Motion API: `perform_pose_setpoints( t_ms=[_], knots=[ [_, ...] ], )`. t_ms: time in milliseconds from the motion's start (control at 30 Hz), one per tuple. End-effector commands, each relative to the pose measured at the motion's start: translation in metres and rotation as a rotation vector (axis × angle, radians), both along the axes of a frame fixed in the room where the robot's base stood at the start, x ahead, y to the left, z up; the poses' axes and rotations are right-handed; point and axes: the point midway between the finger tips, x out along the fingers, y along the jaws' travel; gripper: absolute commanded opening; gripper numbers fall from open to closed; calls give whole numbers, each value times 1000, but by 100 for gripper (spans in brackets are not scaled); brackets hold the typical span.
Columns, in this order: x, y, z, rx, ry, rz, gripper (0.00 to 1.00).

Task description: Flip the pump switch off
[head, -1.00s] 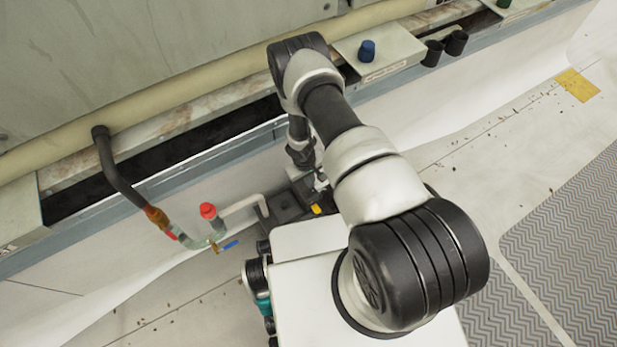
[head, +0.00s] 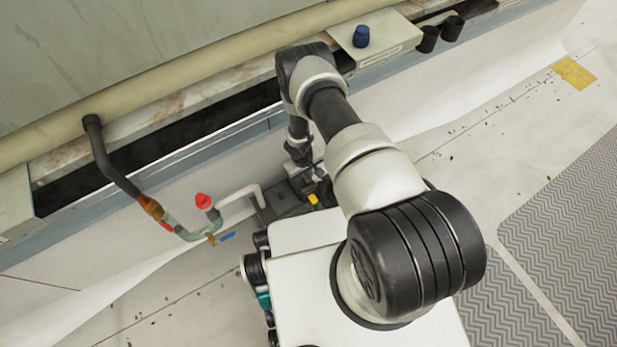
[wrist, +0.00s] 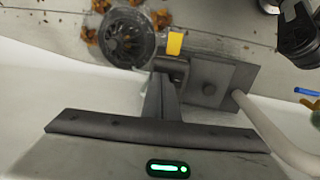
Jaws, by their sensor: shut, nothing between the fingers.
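In the wrist view my gripper (wrist: 163,80) is shut and empty. In the head view the dark box (head: 280,205) and yellow piece (head: 312,199) are low by the wall, beside my white base. My arm hides part of that area. No switch lever is clearly visible.
A pale pipe (head: 240,196) runs from the box toward a valve with a red cap (head: 203,200) and blue lever (head: 225,238). A round drain strainer (wrist: 125,37) with brown leaves lies beyond the fingers. The floor at right is open, with a grey mat (head: 570,240).

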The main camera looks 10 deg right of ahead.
Motion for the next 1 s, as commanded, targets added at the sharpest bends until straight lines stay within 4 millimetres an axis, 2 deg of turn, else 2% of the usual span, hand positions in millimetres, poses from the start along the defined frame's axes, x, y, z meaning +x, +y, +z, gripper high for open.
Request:
perform_pose_setpoints(
  t_ms=[600, 867, 1000],
  knots=[
    [-4, 16, 4, 1, -2, 1, 0],
    [-4, 15, 4, 1, -2, 0, 0],
    [-2, 16, 11, 1, -2, 0, 0]
  ],
)
